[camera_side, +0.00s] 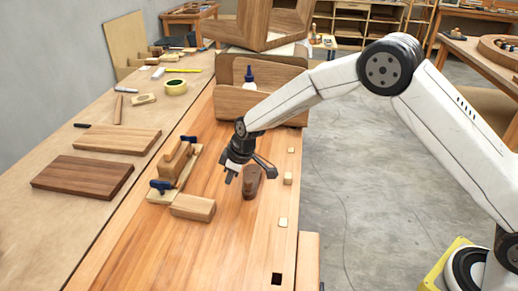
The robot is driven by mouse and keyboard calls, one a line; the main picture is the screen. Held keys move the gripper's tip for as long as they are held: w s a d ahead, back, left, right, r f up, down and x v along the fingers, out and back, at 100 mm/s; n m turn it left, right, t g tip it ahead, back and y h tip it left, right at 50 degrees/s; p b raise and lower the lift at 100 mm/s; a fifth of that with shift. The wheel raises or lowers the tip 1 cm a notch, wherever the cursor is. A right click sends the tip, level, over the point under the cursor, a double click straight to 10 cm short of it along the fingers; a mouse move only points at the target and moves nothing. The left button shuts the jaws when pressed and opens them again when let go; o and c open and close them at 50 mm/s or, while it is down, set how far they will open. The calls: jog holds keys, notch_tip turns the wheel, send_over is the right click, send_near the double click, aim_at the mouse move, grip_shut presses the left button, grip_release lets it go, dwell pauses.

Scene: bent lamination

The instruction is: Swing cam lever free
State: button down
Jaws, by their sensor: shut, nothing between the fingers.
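My gripper (231,176) is dark and points down over the workbench, left of the middle of the picture. It is shut and empty. A dark brown wooden piece with a rounded end (251,185) stands on the bench just right of my fingertips; it may be the cam lever, but I cannot tell for sure. My gripper partly hides its top, and I cannot tell whether they touch. Left of my gripper, a wooden fixture with a curved block (176,160) carries blue-handled clamps (162,186). A light wooden block (193,207) lies in front of it.
Two boards, one light (118,138) and one dark (83,177), lie on the left table. Curved wooden panels (262,105) and a glue bottle (249,78) stand behind my gripper. Small pale pegs (283,222) line the bench's right side.

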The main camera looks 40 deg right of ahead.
jog(key=shift+w+a, duration=0.3)
jog(key=shift+a, duration=0.05)
jog(key=v, duration=1)
jog(key=shift+w+d, duration=0.2)
jog(key=shift+d, duration=0.1)
jog(key=s+d+f+m+h, duration=0.1)
jog(key=s+d+m, duration=0.3)
jog(key=s, duration=0.9)
jog(key=s+d+m+h, duration=0.1)
jog(key=s+d+m, duration=0.3)
jog(key=s+d, duration=0.6)
jog(key=s, duration=0.3)
jog(key=shift+s+d+f+h, duration=0.2)
jog(key=shift+s+f+h, duration=0.1)
jog(key=shift+f, duration=0.05)
jog(key=shift+w, duration=0.15)
